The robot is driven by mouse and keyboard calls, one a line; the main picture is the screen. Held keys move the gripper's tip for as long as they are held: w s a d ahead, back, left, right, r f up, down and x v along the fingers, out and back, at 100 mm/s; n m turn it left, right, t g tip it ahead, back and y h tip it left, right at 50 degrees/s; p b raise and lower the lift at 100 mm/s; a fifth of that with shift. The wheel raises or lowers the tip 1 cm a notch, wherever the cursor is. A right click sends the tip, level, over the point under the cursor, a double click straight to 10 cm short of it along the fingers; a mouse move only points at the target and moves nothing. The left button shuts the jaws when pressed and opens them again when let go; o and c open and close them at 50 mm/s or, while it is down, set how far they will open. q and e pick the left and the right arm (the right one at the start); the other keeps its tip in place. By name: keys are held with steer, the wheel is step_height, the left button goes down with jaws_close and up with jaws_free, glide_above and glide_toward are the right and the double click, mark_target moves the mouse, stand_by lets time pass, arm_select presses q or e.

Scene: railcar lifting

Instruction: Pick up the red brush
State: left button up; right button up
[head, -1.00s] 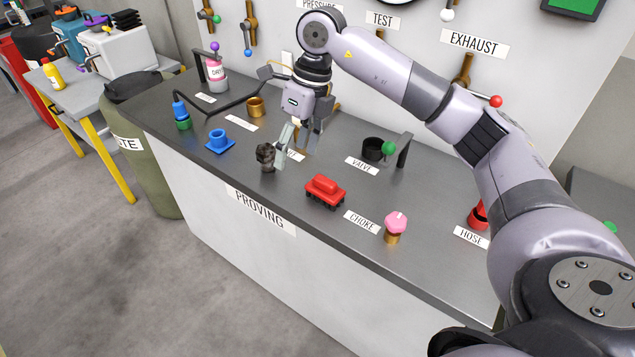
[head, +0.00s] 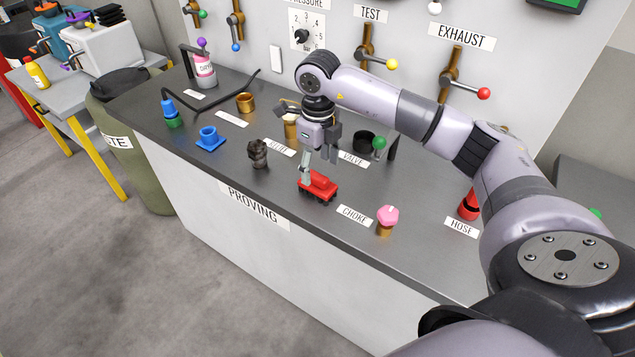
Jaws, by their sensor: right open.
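The red brush (head: 320,187) lies on the grey bench top, near its front edge in the middle of the head view. It has a red block body with a raised red grip. My right gripper (head: 319,167) is open and empty, pointing down over the brush. One light fingertip overlaps the left part of the brush in the picture; I cannot tell whether it touches. The other, darker finger is farther back and right. My left gripper is out of view.
On the bench top (head: 300,222), a dark knobbly part (head: 258,155) stands left of the brush and a pink-topped knob (head: 388,216) stands right. A black cup (head: 362,142) and a green ball (head: 380,142) are behind. Wall levers are at the back.

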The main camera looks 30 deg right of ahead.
steer(key=shift+f+p, duration=0.45)
steer(key=shift+f, duration=0.2)
step_height(320, 180, down, 4)
steer(key=shift+w+r+p, duration=0.15)
steer(key=shift+r+p, duration=0.05)
steer(key=shift+p, duration=0.5)
steer(key=shift+f, duration=0.35)
steer(key=shift+c, duration=0.2)
steer(key=c, duration=1.3)
steer(key=shift+r, duration=0.15)
step_height(320, 180, up, 14)
steer(key=b, duration=0.4)
step_height(320, 180, up, 6)
steer(key=p, duration=0.1)
glide_above(317, 175)
